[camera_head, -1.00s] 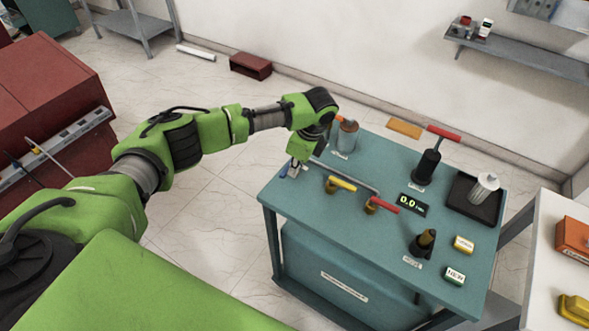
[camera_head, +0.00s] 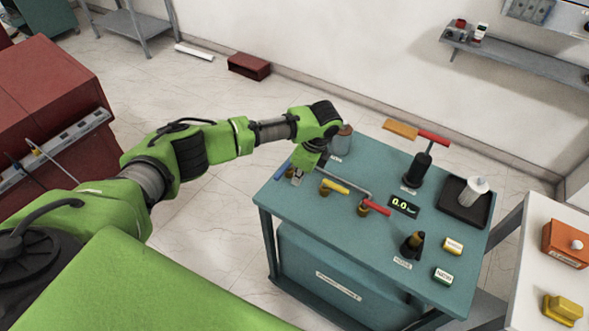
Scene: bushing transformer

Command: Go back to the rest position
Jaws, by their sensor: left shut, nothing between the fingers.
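My left arm reaches in from the left, and my left gripper (camera_head: 297,177) is over the left edge of the teal table (camera_head: 330,215). The gripper is small in view and looks shut and empty. It is beside a blue piece (camera_head: 283,171) and close to the yellow-handled valve (camera_head: 335,187); I cannot tell whether it touches either. A red-handled valve (camera_head: 375,207) sits to the right on the same grey pipe. My right gripper is not in view.
The table also holds a grey canister (camera_head: 341,140), a black post with a red handle (camera_head: 418,168), a display (camera_head: 404,205), a white ribbed bushing (camera_head: 474,189) on a black tray (camera_head: 462,209) and a dark bushing (camera_head: 412,244). A white table (camera_head: 540,235) stands at right.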

